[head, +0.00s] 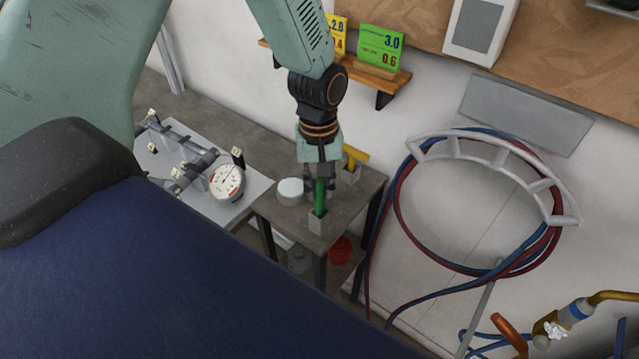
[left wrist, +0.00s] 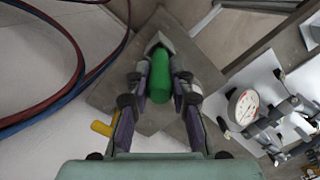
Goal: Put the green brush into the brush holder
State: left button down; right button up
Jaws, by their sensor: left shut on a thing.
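The green brush (head: 319,199) is upright between the fingers of my left gripper (head: 319,180), which is shut on it. Its lower end meets the top of a small grey brush holder (head: 320,224) at the table's near corner; I cannot tell how deep it sits. In the left wrist view the green brush (left wrist: 160,80) lies between the fingertips of the left gripper (left wrist: 159,84), with the grey holder (left wrist: 157,42) partly hidden behind it. My right gripper is not in view.
A yellow-handled thing (head: 355,154) stands in another grey holder (head: 350,173) at the table's back. A white round container (head: 290,191) stands left of the brush. A dial gauge (head: 227,181) with pipes lies further left. Hoses (head: 398,215) hang on the wall at right.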

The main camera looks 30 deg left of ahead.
pick_arm(q)
jog(key=shift+f, duration=0.45)
dwell(0.4)
jog(key=c, duration=1.1)
grip_release()
jog(key=r, duration=1)
jog(key=shift+w+a+r, duration=0.25)
jog(key=shift+r, duration=0.05)
jog(key=shift+w+r, duration=0.1)
jog(key=shift+r, duration=0.6)
